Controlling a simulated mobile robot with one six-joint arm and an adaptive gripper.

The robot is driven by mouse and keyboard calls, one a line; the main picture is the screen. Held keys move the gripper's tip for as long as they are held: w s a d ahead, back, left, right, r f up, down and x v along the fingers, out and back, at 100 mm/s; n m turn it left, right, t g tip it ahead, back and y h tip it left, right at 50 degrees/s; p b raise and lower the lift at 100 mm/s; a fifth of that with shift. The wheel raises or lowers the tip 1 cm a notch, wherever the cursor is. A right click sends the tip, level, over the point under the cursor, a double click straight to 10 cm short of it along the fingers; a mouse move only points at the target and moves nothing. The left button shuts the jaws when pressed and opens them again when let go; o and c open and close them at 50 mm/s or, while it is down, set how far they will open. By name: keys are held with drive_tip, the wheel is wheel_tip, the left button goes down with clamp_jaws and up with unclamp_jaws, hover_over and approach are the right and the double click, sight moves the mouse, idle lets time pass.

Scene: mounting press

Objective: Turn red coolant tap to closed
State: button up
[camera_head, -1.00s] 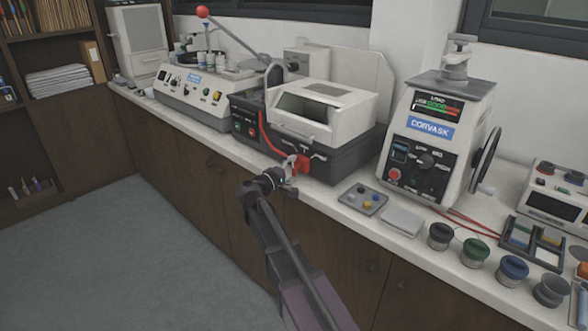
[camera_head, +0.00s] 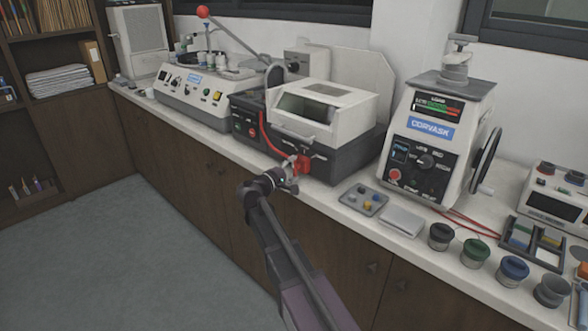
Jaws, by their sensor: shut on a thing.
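The red coolant tap (camera_head: 303,164) is on the front of the dark-based cutting machine (camera_head: 337,163) with a white hood, at the middle of the bench. A red hose (camera_head: 265,133) runs along the machine's front to it.
To the right are a small tray of samples (camera_head: 363,199), a pale flat block (camera_head: 402,221), the mounting press (camera_head: 437,140) and several lidded jars (camera_head: 440,236). A polisher (camera_head: 195,95) stands to the left. Open floor (camera_head: 120,250) lies before the cabinets.

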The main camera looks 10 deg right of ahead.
drive_tip(key=n, duration=0.3)
drive_tip(key=shift+n, duration=2.3)
drive_tip(key=o, duration=0.9)
drive_tip(key=shift+c, duration=0.2)
drive_tip(key=shift+s, duration=0.1)
drive_tip(key=v, duration=1.1)
drive_tip(key=shift+s+a, duration=0.2)
drive_tip(key=shift+a, duration=0.15)
